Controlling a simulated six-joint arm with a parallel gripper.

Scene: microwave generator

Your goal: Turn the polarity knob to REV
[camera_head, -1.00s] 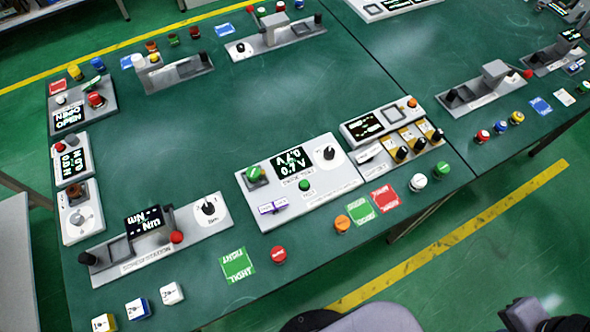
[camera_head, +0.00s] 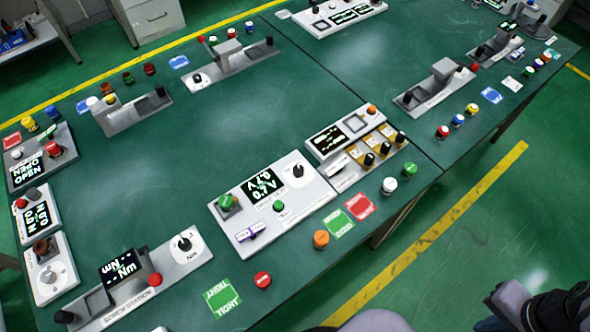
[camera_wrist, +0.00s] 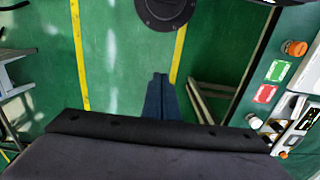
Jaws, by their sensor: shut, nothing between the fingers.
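I cannot read a polarity or REV label, so I cannot tell which knob is the polarity knob. In the head view, a panel (camera_head: 252,237) with a voltage display (camera_head: 264,184) has a black knob (camera_head: 297,171) on a white dial. A grey panel at lower left carries another black knob (camera_head: 184,244) on a white dial marked Nm. A white box at far left has a grey knob (camera_head: 48,276). My gripper (camera_wrist: 160,77) is shut and empty in the wrist view, over the floor beside the table, apart from every panel.
The green table (camera_head: 190,140) holds several other panels. A red button (camera_head: 262,280), an orange button (camera_head: 321,239) and green and red cards line its near edge. The table's middle is bare. My arm shows at bottom right of the head view.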

